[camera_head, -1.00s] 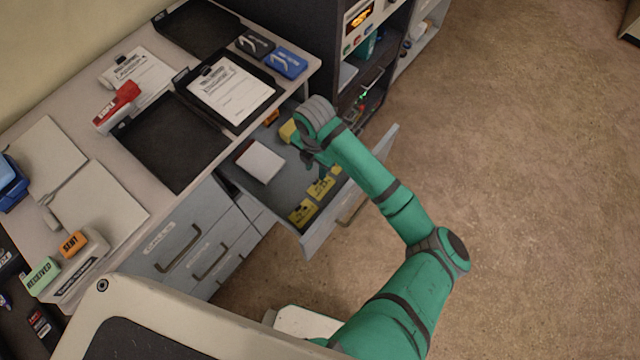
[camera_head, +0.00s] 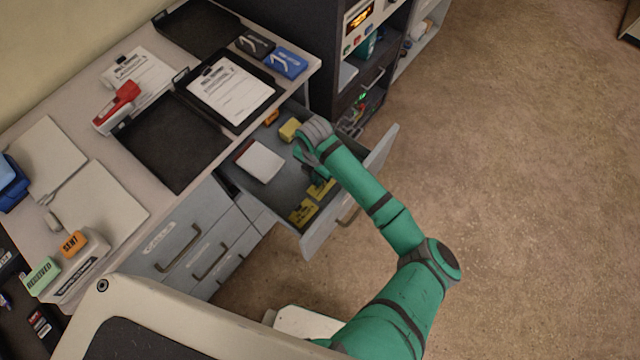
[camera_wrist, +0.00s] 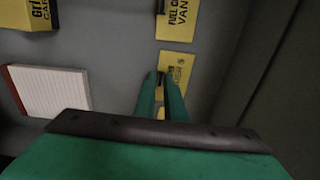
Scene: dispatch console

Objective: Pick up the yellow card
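Several yellow cards lie in a row along the front of the open drawer. In the head view one yellow card (camera_head: 303,212) is clear and a second (camera_head: 321,189) is partly covered by my gripper (camera_head: 313,172). In the wrist view a card with dark print (camera_wrist: 178,20) lies at the top, and another yellow card (camera_wrist: 178,66) lies just beyond my fingertips. My gripper (camera_wrist: 160,76) points down into the drawer with a narrow gap between its fingers. Yellow shows through that gap. No card is visibly held. Whether the tips touch a card cannot be told.
The drawer (camera_head: 318,235) has raised walls close around the cards. A white pad with a red edge (camera_head: 260,161) and a yellow box (camera_head: 289,129) lie farther inside. The desk with trays (camera_head: 176,141) is to the left; open floor is to the right.

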